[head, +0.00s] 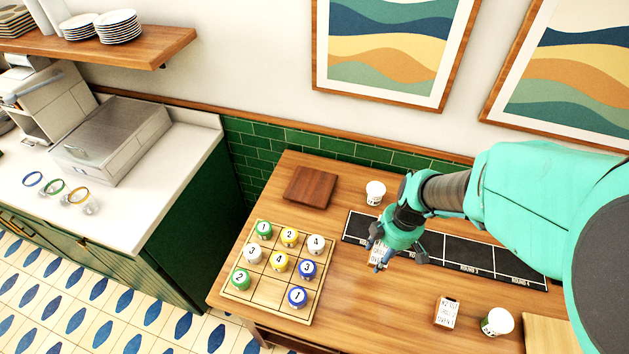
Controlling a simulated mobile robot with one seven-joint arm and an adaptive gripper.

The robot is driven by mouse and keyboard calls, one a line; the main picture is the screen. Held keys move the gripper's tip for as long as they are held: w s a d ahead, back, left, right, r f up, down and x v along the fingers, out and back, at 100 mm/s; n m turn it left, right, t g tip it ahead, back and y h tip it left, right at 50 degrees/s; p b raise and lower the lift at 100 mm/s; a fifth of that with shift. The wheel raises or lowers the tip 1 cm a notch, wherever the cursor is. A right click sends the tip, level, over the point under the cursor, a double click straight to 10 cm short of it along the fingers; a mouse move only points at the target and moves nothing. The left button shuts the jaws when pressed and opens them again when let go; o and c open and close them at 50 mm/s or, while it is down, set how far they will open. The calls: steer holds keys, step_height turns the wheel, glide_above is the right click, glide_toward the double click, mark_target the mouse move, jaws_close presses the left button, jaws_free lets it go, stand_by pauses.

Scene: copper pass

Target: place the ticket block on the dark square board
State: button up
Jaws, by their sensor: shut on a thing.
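The dark square board (311,188) lies bare near the back left of the wooden table. My gripper (380,262), blue-tipped at the end of the teal arm, is shut on a small white block with dark print (378,252), which looks like a ticket block. The gripper partly hides it. It is over the black strip's left part, to the right of and nearer than the dark board, apart from it. Whether the block touches the table is hard to tell. A similar white printed block (447,312) stands at the front right of the table.
A light grid board (262,296) with several numbered green, yellow, white and blue pieces is at the table's left. A white cup (375,193) stands right of the dark board; another cup (497,322) is at front right.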

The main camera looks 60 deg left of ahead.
steer(key=a+r+p, duration=0.3)
steer(key=a+p, duration=0.2)
steer(key=a, duration=1.2)
steer(key=p, duration=0.5)
glide_above(313, 201)
steer(key=shift+w+a+f+t+h, duration=0.1)
steer(key=shift+f+t+h, duration=0.25)
steer(key=shift+f, duration=0.45)
steer(key=shift+f, duration=0.1)
steer(key=shift+f+p, duration=0.4)
steer(key=shift+f, duration=2.4)
steer(key=shift+f, duration=0.15)
steer(key=shift+f+p, duration=0.35)
steer(key=shift+f, duration=1.6)
steer(key=shift+f, duration=0.15)
